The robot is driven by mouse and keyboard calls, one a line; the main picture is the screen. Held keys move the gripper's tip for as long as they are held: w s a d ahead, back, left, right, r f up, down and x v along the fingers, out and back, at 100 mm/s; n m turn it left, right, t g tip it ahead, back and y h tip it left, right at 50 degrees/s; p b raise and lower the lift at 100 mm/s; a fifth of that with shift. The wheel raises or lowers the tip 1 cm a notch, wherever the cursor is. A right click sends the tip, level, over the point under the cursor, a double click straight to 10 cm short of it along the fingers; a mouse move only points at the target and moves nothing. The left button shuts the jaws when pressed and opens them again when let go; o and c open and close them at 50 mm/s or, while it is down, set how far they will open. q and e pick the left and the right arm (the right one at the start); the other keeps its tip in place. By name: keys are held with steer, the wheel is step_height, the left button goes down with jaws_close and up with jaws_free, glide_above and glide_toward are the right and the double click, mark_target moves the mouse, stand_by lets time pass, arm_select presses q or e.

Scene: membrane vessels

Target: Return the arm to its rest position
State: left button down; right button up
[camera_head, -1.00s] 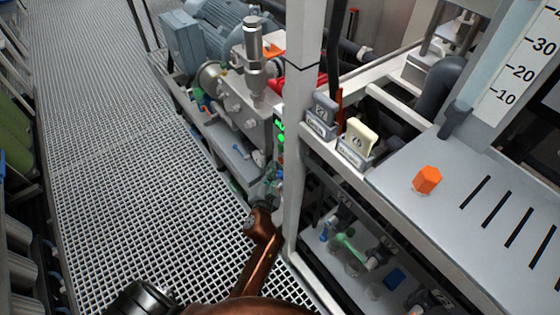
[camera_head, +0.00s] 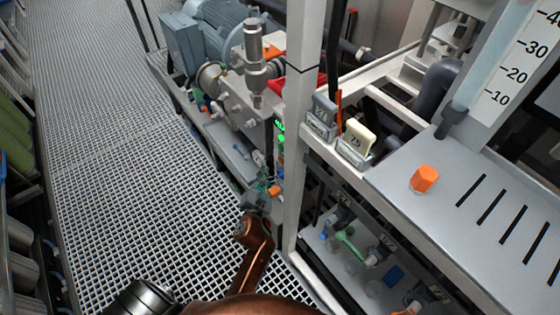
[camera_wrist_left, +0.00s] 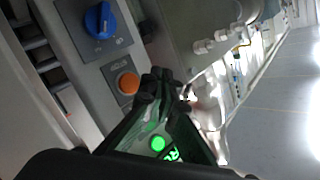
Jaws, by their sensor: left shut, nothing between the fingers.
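My left arm's copper-coloured links (camera_head: 250,262) rise from the bottom of the head view. The dark left gripper (camera_head: 262,190) lies at their far end, small and partly hard to make out against the equipment beside the white post. In the left wrist view the black fingers of my left gripper (camera_wrist_left: 160,76) are together with nothing between them. They show in front of a grey control panel (camera_wrist_left: 92,50), close to its orange button (camera_wrist_left: 128,83); I cannot tell whether they touch it. A blue knob (camera_wrist_left: 99,19) sits higher on the panel. My right gripper is not in view.
A white upright post (camera_head: 300,130) stands just right of my left arm. A grey bench top (camera_head: 440,215) with an orange hexagonal piece (camera_head: 424,179) is at the right. A pump with a motor (camera_head: 225,35) is behind. The grating floor (camera_head: 110,160) at left is clear.

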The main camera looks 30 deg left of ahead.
arm_select(q)
steer(key=s+d+f+g+h+p, duration=0.1)
steer(key=s+d+f+g, duration=0.15)
steer(key=f, duration=0.65)
steer(key=s+d+f+m+g+h+p, duration=0.15)
steer(key=s+f, duration=0.25)
steer(key=f, duration=0.6)
steer(key=s+d+f+n+g+h+p, duration=0.1)
steer(key=s+d+f+h, duration=0.15)
steer(key=f, duration=0.65)
steer(key=s+f+g+p, duration=0.3)
steer(key=s+f+g, duration=0.1)
steer(key=s+f, duration=1.3)
steer(key=s+a+f+n+g+p, duration=0.1)
steer(key=s+f+g, duration=0.1)
steer(key=s, duration=1.5)
steer(key=s+a+f+n+g+h+p, duration=0.1)
steer(key=s+f+g, duration=0.2)
steer(key=s, duration=1.3)
steer(key=shift+s+a+f+g+p, duration=0.3)
steer(key=shift+s+a+f+p, duration=0.1)
steer(key=shift+f, duration=0.55)
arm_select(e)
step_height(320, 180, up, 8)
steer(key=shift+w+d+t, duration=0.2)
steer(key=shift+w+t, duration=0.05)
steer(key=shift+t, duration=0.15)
